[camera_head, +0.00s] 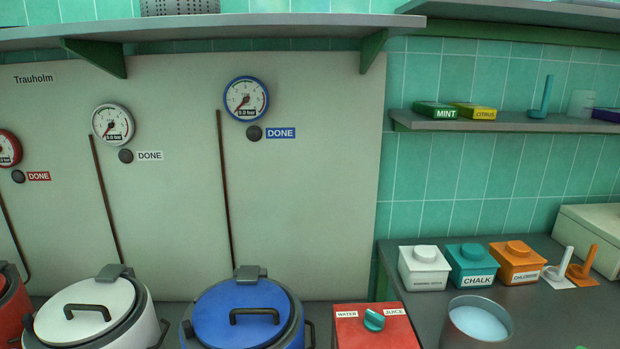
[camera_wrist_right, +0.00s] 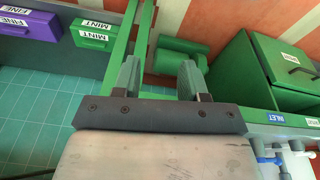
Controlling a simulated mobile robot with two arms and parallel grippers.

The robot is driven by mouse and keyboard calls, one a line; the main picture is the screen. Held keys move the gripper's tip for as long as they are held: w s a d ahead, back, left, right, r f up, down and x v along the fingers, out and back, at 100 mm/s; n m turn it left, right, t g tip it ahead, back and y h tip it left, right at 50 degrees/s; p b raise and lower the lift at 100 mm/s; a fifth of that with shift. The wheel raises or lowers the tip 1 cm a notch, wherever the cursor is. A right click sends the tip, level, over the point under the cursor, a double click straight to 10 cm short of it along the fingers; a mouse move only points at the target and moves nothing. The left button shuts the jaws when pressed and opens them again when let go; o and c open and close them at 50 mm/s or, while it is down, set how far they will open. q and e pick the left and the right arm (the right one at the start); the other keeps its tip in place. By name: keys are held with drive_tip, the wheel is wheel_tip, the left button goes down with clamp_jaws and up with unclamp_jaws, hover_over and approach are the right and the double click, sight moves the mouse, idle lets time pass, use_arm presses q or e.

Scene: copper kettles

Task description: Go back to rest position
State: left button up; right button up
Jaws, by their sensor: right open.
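My right gripper (camera_wrist_right: 161,78) shows in the right wrist view, with its two ribbed fingers apart and nothing between them. Green bars and a green cylinder (camera_wrist_right: 183,57) show beyond the fingers; whether they touch cannot be told. Neither gripper shows in the head view. That view has a blue-lidded kettle (camera_head: 240,318), a white-lidded kettle (camera_head: 88,308) and part of a red one (camera_head: 10,305) along the bottom, all with lids on. Their dials above, blue-rimmed (camera_head: 246,98), white-rimmed (camera_head: 113,123) and red-rimmed (camera_head: 8,149), read about zero.
A red switch box (camera_head: 375,325) labelled WATER and JUICE sits right of the blue kettle. The right counter holds white (camera_head: 423,268), teal (camera_head: 472,265) and orange (camera_head: 516,262) lidded boxes and a grey container (camera_head: 476,325). A shelf (camera_head: 500,125) with small boxes hangs above.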

drive_tip(key=s+d+f+g+b, duration=0.1)
drive_tip(key=s+d+f+b, duration=0.1)
drive_tip(key=s+f, duration=1.5)
wheel_tip(320, 180, down, 4)
drive_tip(key=shift+d, duration=0.55)
